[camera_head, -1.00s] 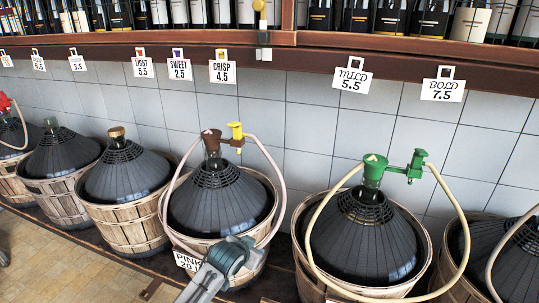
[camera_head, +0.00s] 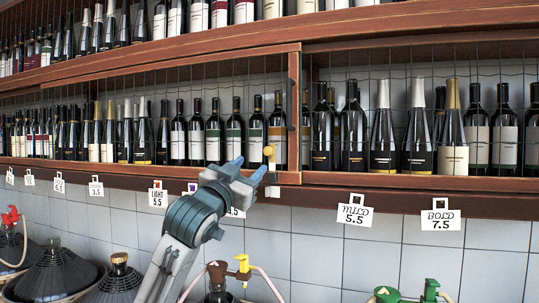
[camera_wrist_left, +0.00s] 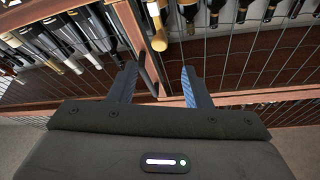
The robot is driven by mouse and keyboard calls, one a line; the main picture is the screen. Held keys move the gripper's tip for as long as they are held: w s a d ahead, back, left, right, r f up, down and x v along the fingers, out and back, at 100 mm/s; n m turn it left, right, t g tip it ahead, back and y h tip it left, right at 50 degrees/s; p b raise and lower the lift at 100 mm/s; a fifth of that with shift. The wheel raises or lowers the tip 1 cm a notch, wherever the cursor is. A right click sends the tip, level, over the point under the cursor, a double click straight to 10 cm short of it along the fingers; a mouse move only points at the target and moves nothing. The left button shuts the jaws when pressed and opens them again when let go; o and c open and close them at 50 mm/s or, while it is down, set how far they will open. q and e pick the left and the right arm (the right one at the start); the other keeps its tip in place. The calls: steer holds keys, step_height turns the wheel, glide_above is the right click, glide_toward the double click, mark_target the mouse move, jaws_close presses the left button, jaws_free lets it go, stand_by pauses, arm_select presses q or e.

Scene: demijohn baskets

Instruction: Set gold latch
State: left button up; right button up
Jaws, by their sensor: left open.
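I cannot tell the depth gap. In the left wrist view the open fingers (camera_wrist_left: 158,68) point at the cabinet front. My right gripper is not in view.
Wine bottles (camera_head: 213,131) stand behind wire mesh (camera_head: 345,75) on the shelves. Price tags (camera_head: 355,214) hang below the rail (camera_head: 400,196). Demijohns with hoses and taps (camera_head: 242,265) stand below. The tiled wall (camera_head: 310,240) between is clear.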

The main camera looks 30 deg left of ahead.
mark_target(267, 152)
arm_select(q)
steer(key=p+x, duration=0.5)
steer(key=x, duration=0.4)
steer(key=shift+w+r, duration=0.2)
steer(key=shift+w, duration=0.15)
steer(key=shift+w+a, duration=0.1)
steer(key=shift+w, duration=0.4)
jaws_close()
